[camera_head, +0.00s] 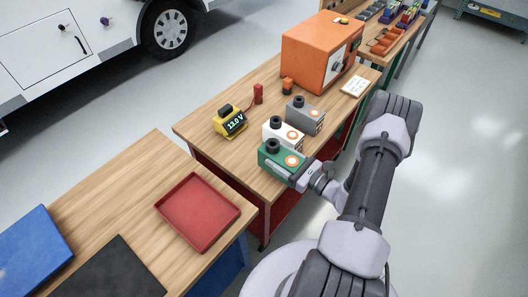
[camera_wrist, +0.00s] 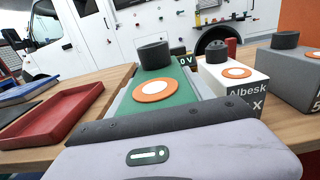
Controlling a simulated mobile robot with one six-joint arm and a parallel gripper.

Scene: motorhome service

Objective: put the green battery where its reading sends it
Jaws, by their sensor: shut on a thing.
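The green battery (camera_head: 270,162) is at the near right corner of the middle wooden bench, with a black cap and an orange ring on top. My gripper (camera_head: 298,177) is shut on it from the right. The battery also shows in the wrist view (camera_wrist: 178,92), directly ahead of my gripper; its underside is hidden, so I cannot tell whether it touches the bench. A yellow meter (camera_head: 231,123) on the bench reads 13.0 V. Its display is partly hidden behind the green battery in the wrist view.
A white battery (camera_head: 270,134) and a grey battery (camera_head: 310,117) stand behind the green one. An orange cabinet (camera_head: 310,57) and a card (camera_head: 354,86) are farther back. The left bench holds a red tray (camera_head: 188,237), empty, a blue item (camera_head: 32,245) and a black one (camera_head: 112,272).

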